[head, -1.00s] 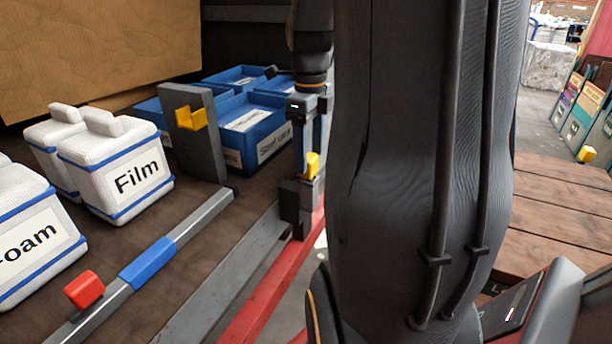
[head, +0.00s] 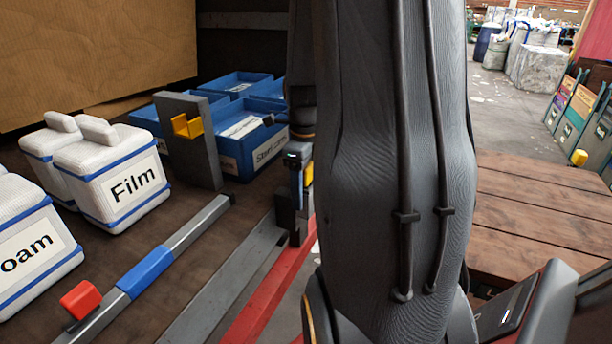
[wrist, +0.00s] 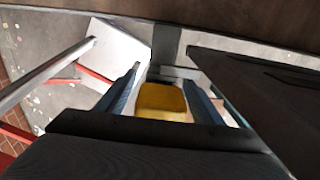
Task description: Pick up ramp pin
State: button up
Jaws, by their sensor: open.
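A yellow block, which I take to be the ramp pin (wrist: 162,102), sits between my gripper's two fingers in the wrist view. In the head view, only a sliver of the yellow pin (head: 309,172) shows beside my gripper (head: 298,190), at a dark bracket by the red rail. My gripper (wrist: 160,90) is open, with one finger on each side of the pin. I cannot tell whether either finger touches it. My arm hides much of this area in the head view.
A grey post (head: 193,150) with a yellow holder (head: 187,125) stands left of my gripper. Blue bins (head: 255,145) lie behind. White bags, one labelled Film (head: 115,180), and a lever with a red knob (head: 80,299) are at left. A wooden platform (head: 540,210) is at right.

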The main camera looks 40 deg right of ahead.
jog(key=shift+f, duration=0.3)
jog(key=c, duration=1.4)
jog(key=shift+o, duration=0.2)
jog(key=shift+r, duration=0.1)
jog(key=shift+w+r+b, duration=0.1)
jog(key=shift+r+b, duration=0.2)
jog(key=shift+r, duration=0.55)
notch_tip(320, 180, up, 10)
jog(key=shift+r+b, duration=0.1)
jog(key=shift+b, duration=1.15)
jog(key=s+d+b, duration=0.2)
jog(key=s+d, duration=0.1)
jog(key=s, duration=0.5)
jog(key=s+d+b, duration=0.1)
jog(key=s+d, duration=0.3)
jog(key=s, duration=0.4)
jog(key=shift+s+b, duration=0.35)
jog(key=shift+s, duration=0.05)
notch_tip(320, 180, up, 12)
jog(key=p, duration=1)
